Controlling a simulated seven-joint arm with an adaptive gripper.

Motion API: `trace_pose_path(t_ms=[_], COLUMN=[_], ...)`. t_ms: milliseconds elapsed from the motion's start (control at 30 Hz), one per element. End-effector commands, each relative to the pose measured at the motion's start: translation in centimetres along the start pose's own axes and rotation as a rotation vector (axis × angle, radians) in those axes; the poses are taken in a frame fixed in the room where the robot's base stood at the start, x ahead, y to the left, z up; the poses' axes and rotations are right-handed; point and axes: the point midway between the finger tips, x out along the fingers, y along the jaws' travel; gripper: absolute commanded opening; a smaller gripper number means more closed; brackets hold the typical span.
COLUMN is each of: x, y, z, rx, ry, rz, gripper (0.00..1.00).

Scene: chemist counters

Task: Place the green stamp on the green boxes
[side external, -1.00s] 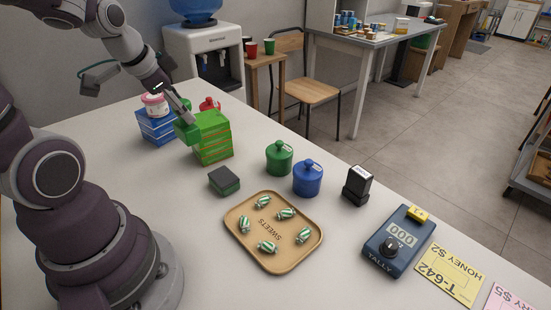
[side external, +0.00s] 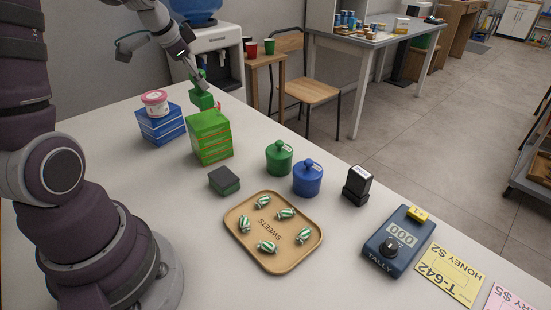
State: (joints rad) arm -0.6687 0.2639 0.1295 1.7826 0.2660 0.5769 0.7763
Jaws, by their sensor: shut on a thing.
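The green stamp (side external: 202,99) is in my gripper (side external: 196,79), which is shut on its upper part. It is upright near the back edge of the counter, behind the green boxes and apart from them in the picture. I cannot tell whether its base touches the counter. The green boxes (side external: 210,138) form a neat stack on the counter, with nothing on the top one.
Left of the green boxes stand blue boxes (side external: 161,127) with a pink-lidded tub (side external: 155,102) on top. A small red thing (side external: 218,105) is mostly hidden behind the stamp. In front are a dark ink pad (side external: 224,180), lidded green (side external: 279,158) and blue (side external: 307,178) jars, and a sweets tray (side external: 273,262).

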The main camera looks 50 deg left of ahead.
Motion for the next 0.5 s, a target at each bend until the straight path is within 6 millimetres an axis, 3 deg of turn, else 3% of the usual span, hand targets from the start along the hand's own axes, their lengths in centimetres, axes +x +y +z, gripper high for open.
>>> trace_pose_path(t_ms=[100,267,500], x=[1.1,3.4,3.6], y=[-0.5,0.3,0.4], z=[-0.3,0.9,0.9], rx=[-0.001,-0.001,0.000], ry=[-0.002,-0.002,0.001], rz=[0.003,0.003,-0.001], gripper=[0.00,0.00,0.00])
